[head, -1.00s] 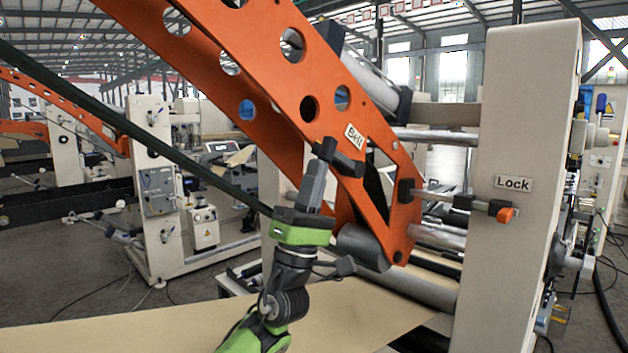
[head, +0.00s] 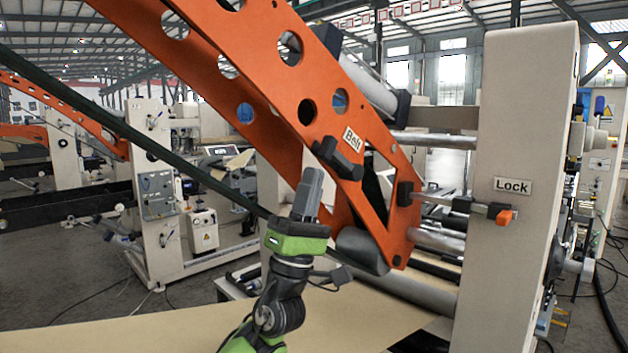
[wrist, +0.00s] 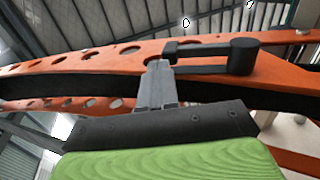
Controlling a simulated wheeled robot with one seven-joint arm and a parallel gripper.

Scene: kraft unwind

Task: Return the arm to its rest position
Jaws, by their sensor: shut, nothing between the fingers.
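My gripper (head: 312,178) points upward in the lower middle of the head view, in front of the orange arm of the machine. Its grey fingers are together with nothing between them. The black handle (head: 337,158) by the "Belt" label sits just above and right of the fingertips in the head view. In the wrist view the closed fingers (wrist: 158,70) rise toward the orange beam (wrist: 100,58), and the black handle (wrist: 240,56) lies just beyond and right of them. I cannot tell whether the fingers touch the handle.
The orange arm (head: 255,80) slants across the middle. A cream upright (head: 515,260) with a "Lock" label and an orange-tipped lever (head: 505,216) stands on the right. A kraft paper sheet (head: 150,335) spreads below. A dark diagonal strap (head: 130,135) crosses the left.

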